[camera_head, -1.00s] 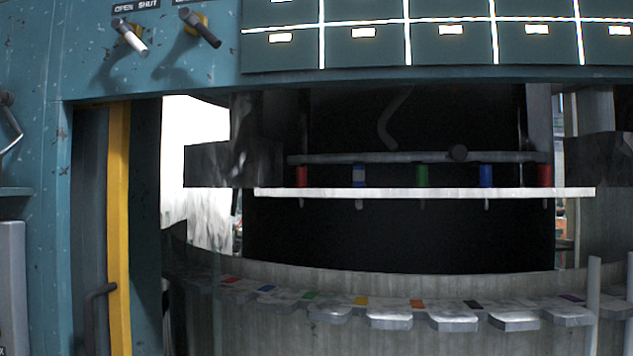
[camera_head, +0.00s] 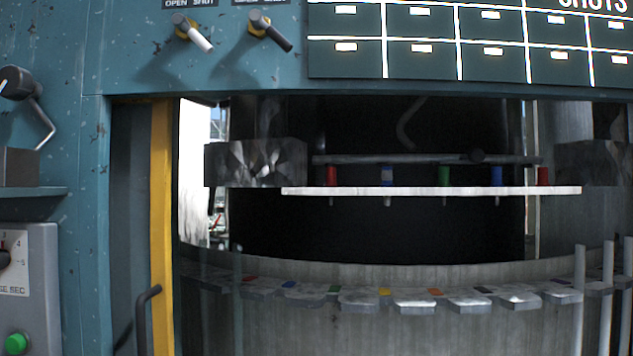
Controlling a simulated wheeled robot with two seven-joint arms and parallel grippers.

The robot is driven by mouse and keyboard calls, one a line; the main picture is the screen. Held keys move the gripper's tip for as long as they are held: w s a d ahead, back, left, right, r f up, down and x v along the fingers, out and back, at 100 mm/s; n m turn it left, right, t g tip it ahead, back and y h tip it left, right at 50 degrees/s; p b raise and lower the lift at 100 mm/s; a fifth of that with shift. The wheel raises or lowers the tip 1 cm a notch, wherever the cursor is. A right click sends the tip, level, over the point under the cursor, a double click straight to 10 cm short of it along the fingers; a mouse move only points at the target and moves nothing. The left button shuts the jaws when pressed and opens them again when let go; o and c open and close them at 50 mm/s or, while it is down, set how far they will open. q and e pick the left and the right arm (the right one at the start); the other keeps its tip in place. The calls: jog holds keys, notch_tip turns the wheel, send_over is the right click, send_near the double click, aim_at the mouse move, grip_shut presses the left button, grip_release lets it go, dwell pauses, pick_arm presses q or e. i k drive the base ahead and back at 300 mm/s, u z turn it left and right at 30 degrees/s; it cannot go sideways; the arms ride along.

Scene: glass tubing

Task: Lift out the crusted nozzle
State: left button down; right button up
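Behind the opening, a white rail (camera_head: 430,191) holds a row of upright coloured nozzles, their thin tips poking out below it. A grey pipe (camera_head: 400,159) runs just above the row. Neither of my grippers is in view.
A yellow-edged sliding door (camera_head: 161,225) with a grey handle (camera_head: 148,294) stands at the opening's left. Several grey pads (camera_head: 415,307) with colour marks line a curved ledge. Two levers (camera_head: 192,32) (camera_head: 270,32) sit above. A control box (camera_head: 28,280) with a green button is at left.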

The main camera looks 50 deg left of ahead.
aim_at(386, 173)
jog(key=u, duration=1.75)
